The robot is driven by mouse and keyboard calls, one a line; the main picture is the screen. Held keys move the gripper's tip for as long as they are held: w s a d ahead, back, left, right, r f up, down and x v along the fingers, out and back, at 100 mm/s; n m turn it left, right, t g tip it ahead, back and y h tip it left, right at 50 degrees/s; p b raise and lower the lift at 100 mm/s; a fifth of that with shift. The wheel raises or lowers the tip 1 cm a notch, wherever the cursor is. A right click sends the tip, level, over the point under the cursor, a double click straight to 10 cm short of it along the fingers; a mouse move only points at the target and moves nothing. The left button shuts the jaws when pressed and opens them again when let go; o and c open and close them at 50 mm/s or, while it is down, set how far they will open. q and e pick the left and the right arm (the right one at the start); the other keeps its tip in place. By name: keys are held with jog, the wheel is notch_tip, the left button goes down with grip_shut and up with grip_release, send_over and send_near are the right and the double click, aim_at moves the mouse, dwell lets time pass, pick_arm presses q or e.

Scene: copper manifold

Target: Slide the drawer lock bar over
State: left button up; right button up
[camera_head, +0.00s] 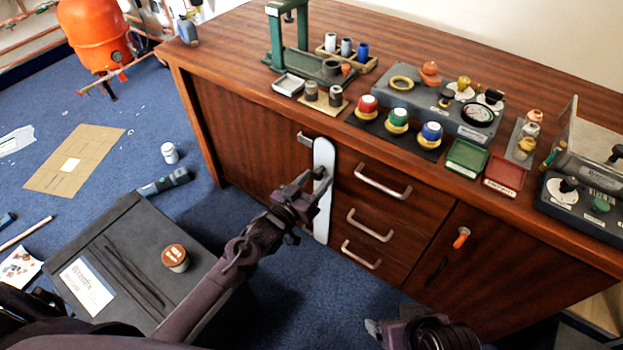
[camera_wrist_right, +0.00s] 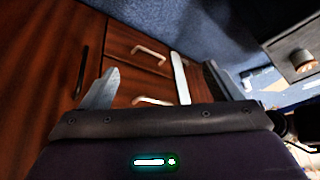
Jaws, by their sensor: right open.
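The lock bar (camera_head: 324,152) is a long, pale, round-topped strip standing upright at the left edge of the drawer stack, between the left cabinet door and the drawers. My left gripper (camera_head: 317,185) is at the bar's middle, and its fingers overlap the bar in the head view. I cannot tell whether they touch or close on it. The bar also shows in the right wrist view (camera_wrist_right: 180,78). My right gripper (camera_wrist_right: 158,88) is open and empty, low in front of the right cabinet door; in the head view it is at the bottom edge (camera_head: 374,328).
Three drawers with metal handles (camera_head: 383,188) lie right of the bar. An orange handle (camera_head: 461,238) is on the right door. A dark case (camera_head: 122,262) with a copper-lidded jar (camera_head: 175,258) is on the left. The crowded wooden worktop (camera_head: 230,50) is above.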

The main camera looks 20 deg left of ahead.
pick_arm(q)
jog(key=shift+a, duration=0.15)
jog(key=shift+s, duration=0.2)
jog(key=p+v, duration=0.1)
jog(key=v, duration=0.6)
jog(key=shift+s+p, duration=0.15)
jog(key=shift+p, duration=0.2)
pick_arm(e)
jog(key=shift+s+d+r+g+h, duration=0.1)
jog(key=shift+s+d+g+h, duration=0.15)
jog(key=shift+d, duration=0.3)
jog(key=shift+s+d+g+h, duration=0.15)
jog(key=shift+s+d+g, duration=0.1)
jog(key=shift+d, duration=0.25)
jog(key=shift+w, duration=0.15)
